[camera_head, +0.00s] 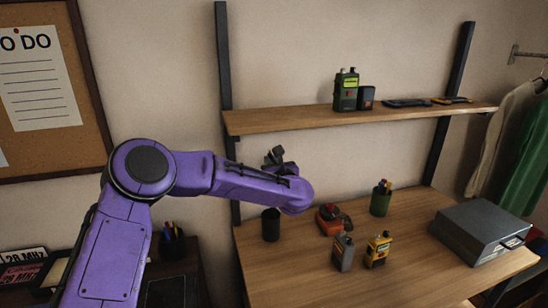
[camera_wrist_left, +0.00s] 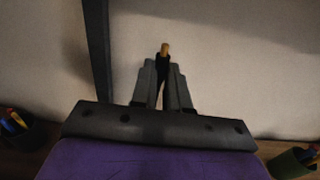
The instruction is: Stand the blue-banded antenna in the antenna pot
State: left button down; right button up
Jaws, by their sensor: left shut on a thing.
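My left gripper (camera_head: 273,156) is raised above the back left of the desk, with its arm coming in from the left. In the left wrist view its fingers (camera_wrist_left: 163,85) are shut on a thin dark rod, the antenna (camera_wrist_left: 164,52), whose tip is gold-coloured. No blue band can be made out on it. A plain dark pot (camera_head: 270,226) stands on the desk below my gripper, apart from it; its inside cannot be made out. A green pot (camera_head: 380,203) farther right holds several thin coloured things. I cannot tell from looks alone which is the antenna pot.
A red device (camera_head: 329,221), a grey radio (camera_head: 343,252) and a yellow radio (camera_head: 378,249) stand mid-desk. A grey metal box (camera_head: 481,232) sits at the right. The wall shelf (camera_head: 300,120) with a green radio (camera_head: 346,91) overhangs the back. The desk's front left is clear.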

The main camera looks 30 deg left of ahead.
pick_arm(q)
notch_tip(320, 180, down, 9)
jog(key=b, duration=0.8)
jog(key=shift+f+b, duration=0.15)
jog(key=shift+b, duration=0.15)
jog(key=shift+d, duration=0.1)
jog(key=c, duration=1)
grip_release()
jog(key=shift+c, duration=0.2)
jog(key=b+v, duration=0.3)
jog(key=v, duration=0.7)
jog(key=shift+s+d, duration=0.15)
jog(key=shift+s, duration=0.05)
